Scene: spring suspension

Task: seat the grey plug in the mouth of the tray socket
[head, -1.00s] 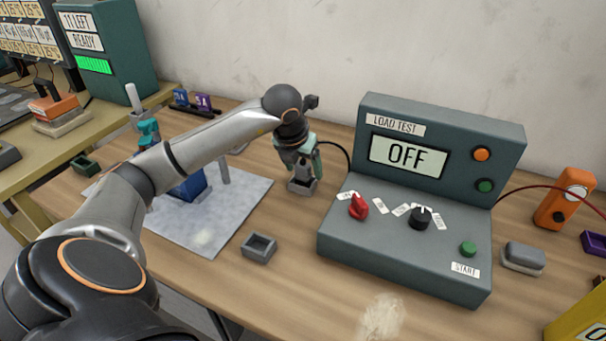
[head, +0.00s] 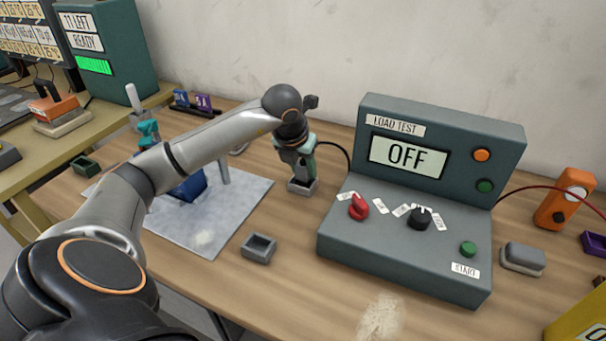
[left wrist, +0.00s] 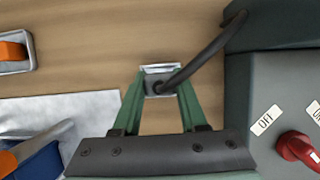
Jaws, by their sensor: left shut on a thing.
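My left gripper (head: 301,170) points down, its green fingers shut on the grey plug. The plug (left wrist: 160,90) shows between the fingertips in the left wrist view, with a dark cable running from it up and right. Directly under the fingers in the head view is the small grey tray socket (head: 302,188) on the table. Its pale rim (left wrist: 160,68) shows just beyond the plug in the left wrist view. The fingers hide most of the plug, and I cannot tell how deep it sits in the mouth. My right gripper is not in view.
The load test box (head: 420,200), reading OFF, stands close on the right. An empty grey tray (head: 259,248) lies nearer on the table. A pale mat (head: 225,225) with a blue block (head: 190,188) is to the left.

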